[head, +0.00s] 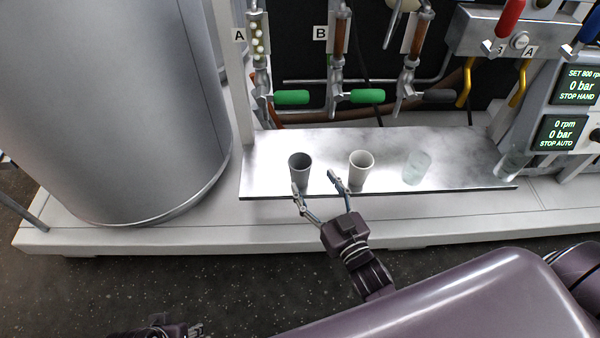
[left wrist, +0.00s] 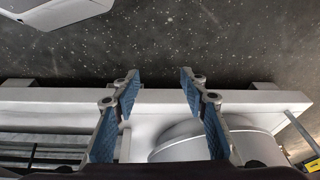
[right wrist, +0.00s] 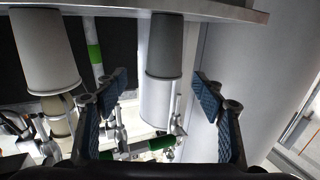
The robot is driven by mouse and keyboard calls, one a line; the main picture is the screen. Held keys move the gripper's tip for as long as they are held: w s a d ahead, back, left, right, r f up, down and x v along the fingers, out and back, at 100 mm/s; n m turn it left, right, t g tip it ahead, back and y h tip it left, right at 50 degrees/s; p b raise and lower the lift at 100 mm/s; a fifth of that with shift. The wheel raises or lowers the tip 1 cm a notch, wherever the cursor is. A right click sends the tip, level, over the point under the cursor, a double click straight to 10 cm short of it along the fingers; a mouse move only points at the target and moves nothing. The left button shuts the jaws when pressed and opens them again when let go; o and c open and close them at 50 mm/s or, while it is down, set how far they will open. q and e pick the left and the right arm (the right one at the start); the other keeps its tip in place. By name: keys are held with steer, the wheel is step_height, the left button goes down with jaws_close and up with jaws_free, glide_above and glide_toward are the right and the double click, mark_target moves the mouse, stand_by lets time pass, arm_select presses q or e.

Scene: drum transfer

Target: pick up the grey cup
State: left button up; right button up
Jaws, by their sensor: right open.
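The grey cup (head: 300,168) stands upright on the steel shelf (head: 455,155), leftmost in the row. It also shows in the right wrist view (right wrist: 167,45), which sees the scene upside down, ahead of and between the fingers. My right gripper (head: 317,184) is open and empty at the shelf's front edge. In the head view its left finger overlaps the cup's lower front, and its right finger reaches toward the white cup. Whether a finger touches a cup is unclear. My left gripper (left wrist: 160,86) is open and empty, away from the shelf; it barely shows at the head view's bottom edge.
A white cup (head: 361,172) stands close right of the grey cup. Two clear glasses (head: 416,168) (head: 513,163) stand further right. Green-handled valves (head: 291,98) hang above the shelf's back. A large steel drum (head: 110,100) stands at the left. Floor in front is clear.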

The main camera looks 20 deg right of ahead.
mark_target(305, 172)
steer(key=shift+w+a+r, duration=0.1)
steer(key=shift+w+a, duration=0.05)
steer(key=shift+w, duration=0.15)
steer(key=w, duration=0.2)
steer(key=w+a+b, duration=0.1)
steer(key=w, duration=0.4)
steer(key=shift+a, duration=0.15)
arm_select(q)
steer(key=v, duration=0.5)
steer(key=shift+w+a+r, duration=0.1)
steer(key=shift+w+r, duration=0.05)
steer(key=shift+w, duration=0.05)
arm_select(e)
steer(key=c, duration=1)
